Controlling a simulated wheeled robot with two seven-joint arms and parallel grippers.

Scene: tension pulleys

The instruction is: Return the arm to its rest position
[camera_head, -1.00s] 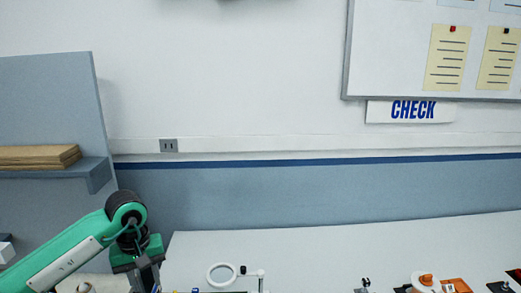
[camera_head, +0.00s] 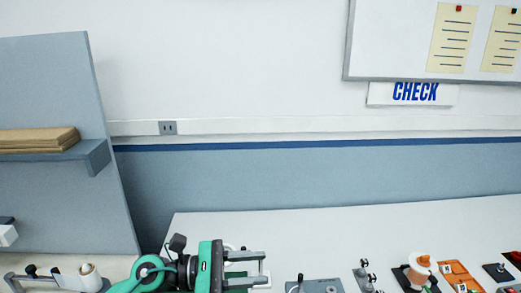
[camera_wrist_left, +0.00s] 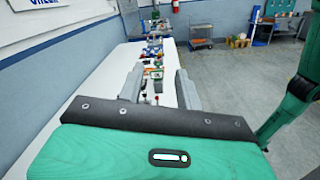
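My left gripper (camera_head: 264,269) is low in the head view, above the near part of the white table (camera_head: 340,230). It points to the right, and its two fingers are apart with nothing held between them. In the left wrist view my left gripper (camera_wrist_left: 158,82) also shows open, with its fingers spread over the table and its parts. A green arm link of mine stands at the right edge of the wrist view. My right gripper is in neither view.
An orange and white spool (camera_head: 421,264), an orange tray (camera_head: 460,277) and a grey plate (camera_head: 318,286) sit right of the gripper. A grey-blue panel with a shelf (camera_head: 60,155) stands at left. In the wrist view, a cart (camera_wrist_left: 264,33) stands on open floor.

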